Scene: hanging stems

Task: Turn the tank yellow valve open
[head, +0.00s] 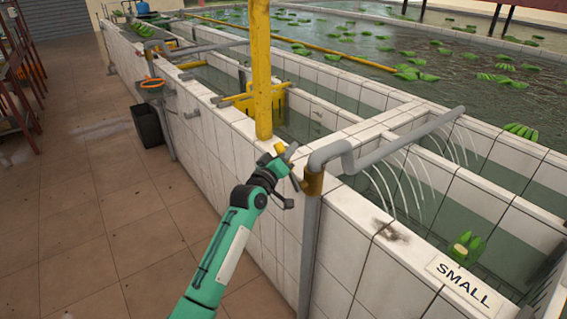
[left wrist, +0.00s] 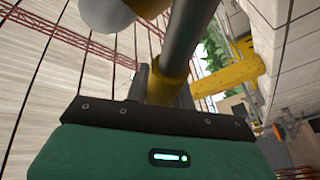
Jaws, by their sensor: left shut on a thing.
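The yellow valve (head: 313,183) sits on a grey upright pipe at the outer side of the tiled tank wall, just below the pipe's bend. In the left wrist view its yellow body (left wrist: 168,78) is close in front of my gripper, around the grey pipe. My left gripper (head: 289,171) is beside the valve, on its left, and is shut on it. The fingers and wrist cover the part held, so the handle's angle cannot be told. A small yellow piece (head: 280,149) shows at the top of the gripper. My right gripper is not in view.
A thick yellow post (head: 262,70) stands on the wall just behind the gripper. The grey pipe (head: 400,138) runs right over the tank, with thin water jets below it. A "SMALL" sign (head: 464,284) lies on the tank edge. The tiled floor (head: 90,240) at left is clear.

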